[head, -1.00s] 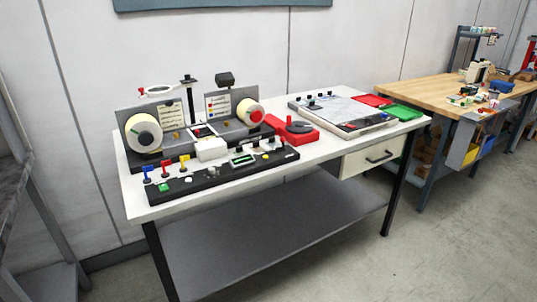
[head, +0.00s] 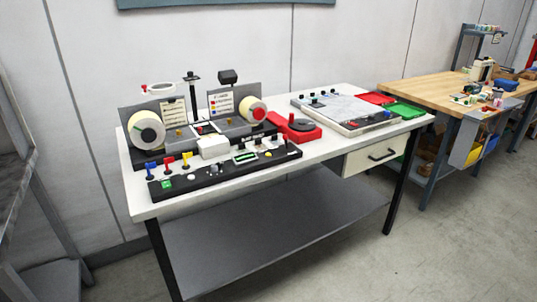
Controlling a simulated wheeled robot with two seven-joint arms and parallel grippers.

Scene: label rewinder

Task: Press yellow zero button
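The label rewinder (head: 190,124) stands on the left part of a white table, with a pale label roll on each side. A black control panel (head: 225,178) runs along its front. Small controls sit right of the display, one with a yellowish tint. They are too small to tell which is the yellow zero button. Neither of my grippers is in view.
The white table (head: 330,150) also carries a red-based device (head: 296,127), a flat grey-topped unit (head: 345,110), and red (head: 375,98) and green (head: 404,109) trays. A grey shelf (head: 270,235) lies below. A wooden bench (head: 440,88) stands at right. The floor in front is open.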

